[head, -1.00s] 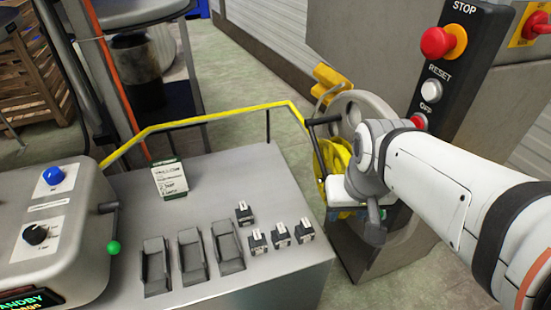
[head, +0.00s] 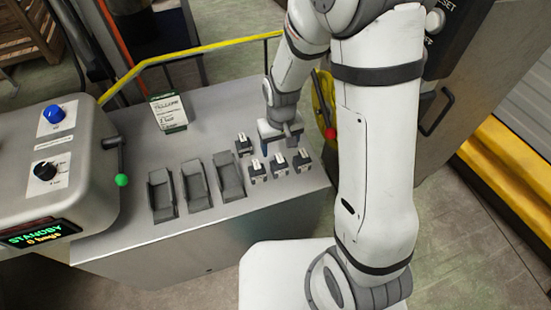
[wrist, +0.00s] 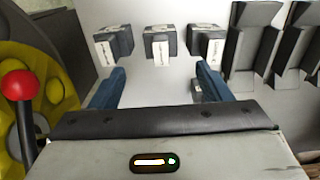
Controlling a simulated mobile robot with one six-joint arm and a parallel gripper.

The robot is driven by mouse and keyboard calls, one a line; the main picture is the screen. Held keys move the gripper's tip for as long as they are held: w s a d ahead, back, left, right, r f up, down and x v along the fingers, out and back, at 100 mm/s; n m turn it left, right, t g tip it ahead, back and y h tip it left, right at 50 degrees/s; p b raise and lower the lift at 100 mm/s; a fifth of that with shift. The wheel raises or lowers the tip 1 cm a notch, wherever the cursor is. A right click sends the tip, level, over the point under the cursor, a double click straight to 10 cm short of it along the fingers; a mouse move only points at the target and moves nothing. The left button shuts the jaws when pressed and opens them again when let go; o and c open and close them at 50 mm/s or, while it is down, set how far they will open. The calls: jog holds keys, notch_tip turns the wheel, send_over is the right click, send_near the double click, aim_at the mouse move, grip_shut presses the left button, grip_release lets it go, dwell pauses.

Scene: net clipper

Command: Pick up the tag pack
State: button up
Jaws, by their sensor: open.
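Several small dark tag packs with white labels stand on the grey counter. Three form a row near its right end, such as the middle one (head: 279,165), and another (head: 243,145) stands behind the row's left end. My gripper (head: 280,137) is low over the counter behind the row, empty. In the wrist view my open gripper (wrist: 158,85) has one blue finger on each side. The row's middle pack (wrist: 160,43) lies beyond the gap between them. A small part of the separate pack (wrist: 196,90) shows by the right finger, which partly hides it.
Grey cradles (head: 195,185) stand left of the packs. A printed card (head: 169,112) stands further back, before a yellow rail (head: 190,52). A console (head: 60,180) with a green-knobbed lever is at the left. A yellow wheel (wrist: 45,90) and red knob (wrist: 19,86) are close beside my gripper.

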aim_at(280, 159)
notch_tip(280, 159, down, 4)
jog(key=shift+a+r, duration=0.1)
jog(key=shift+r, duration=0.15)
jog(key=f, duration=0.2)
jog(key=s+f, duration=0.1)
jog(key=f, duration=0.1)
jog(key=shift+s+d+f, duration=0.25)
jog(key=shift+s+f, duration=0.05)
jog(key=shift+f, duration=0.35)
jog(key=c, duration=0.6)
jog(key=shift+w+a+f, duration=0.15)
jog(key=shift+w+f, duration=0.05)
jog(key=shift+w, duration=0.2)
jog(key=shift+c, duration=0.6)
jog(key=shift+w, duration=0.1)
jog(key=shift+c, duration=0.8)
jog(key=shift+r, duration=0.35)
jog(key=shift+c, duration=1.1)
